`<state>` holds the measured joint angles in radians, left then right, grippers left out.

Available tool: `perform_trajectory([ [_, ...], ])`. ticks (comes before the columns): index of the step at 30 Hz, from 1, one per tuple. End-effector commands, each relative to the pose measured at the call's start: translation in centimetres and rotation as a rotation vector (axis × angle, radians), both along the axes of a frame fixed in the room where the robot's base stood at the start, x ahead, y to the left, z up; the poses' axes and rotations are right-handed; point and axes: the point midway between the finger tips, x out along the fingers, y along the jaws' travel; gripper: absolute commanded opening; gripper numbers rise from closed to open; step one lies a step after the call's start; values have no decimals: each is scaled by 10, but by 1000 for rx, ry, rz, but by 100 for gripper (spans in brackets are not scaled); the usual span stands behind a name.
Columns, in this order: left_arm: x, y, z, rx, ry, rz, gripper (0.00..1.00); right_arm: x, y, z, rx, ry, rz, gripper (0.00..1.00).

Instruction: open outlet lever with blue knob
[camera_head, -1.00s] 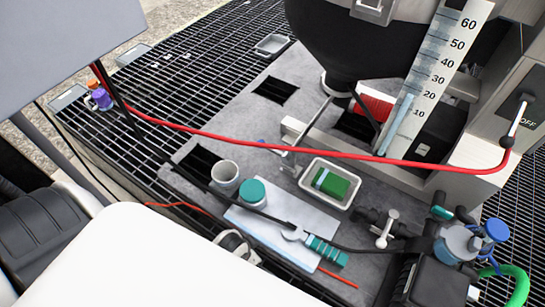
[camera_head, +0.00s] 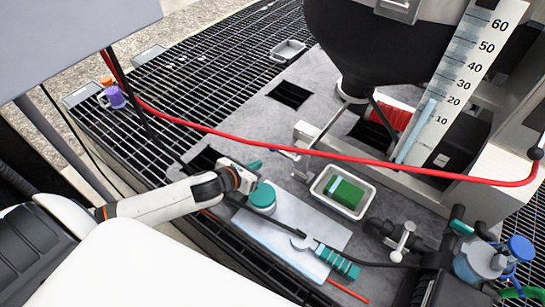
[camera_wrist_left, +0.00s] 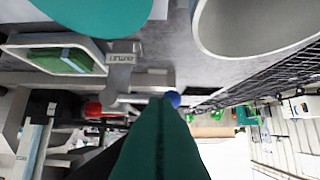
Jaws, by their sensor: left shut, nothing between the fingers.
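The outlet lever's blue knob (camera_wrist_left: 173,98) shows in the left wrist view, just beyond the tip of my fingers. A grey metal plate with an upside-down label (camera_wrist_left: 122,58) is near it. In the head view, the lever's metal bar (camera_head: 288,149) lies beside the red hose, and I cannot clearly make out the blue knob there. My left gripper (camera_head: 256,164) is above the grey deck, left of the bar, next to the teal-lidded jar. Its teal fingers, also in the wrist view (camera_wrist_left: 160,130), are shut and empty. My right gripper is out of view.
A teal-lidded jar (camera_head: 263,197) stands close below my gripper. A white tray (camera_head: 319,187) holds a green block (camera_head: 345,192). The red hose (camera_head: 230,142) crosses above the deck. A white cup (camera_wrist_left: 245,48) is close in the wrist view. A blue-handled valve (camera_head: 520,247) is far right.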

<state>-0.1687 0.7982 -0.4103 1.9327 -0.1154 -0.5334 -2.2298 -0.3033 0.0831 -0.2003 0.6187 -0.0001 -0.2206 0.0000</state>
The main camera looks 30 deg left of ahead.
Motion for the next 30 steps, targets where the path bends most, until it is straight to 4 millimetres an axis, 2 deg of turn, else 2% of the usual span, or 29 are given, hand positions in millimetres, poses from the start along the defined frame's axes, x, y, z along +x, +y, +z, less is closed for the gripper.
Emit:
perform_trajectory([
  [5,17,-1,-9,20,-8,-16,0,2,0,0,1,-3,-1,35],
  [12,55,-7,-32,17,-6,-13,0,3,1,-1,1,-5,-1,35],
  [18,78,-10,-45,18,-7,-14,0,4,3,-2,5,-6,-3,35],
  [30,85,-11,-51,19,-5,-15,0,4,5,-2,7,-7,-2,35],
])
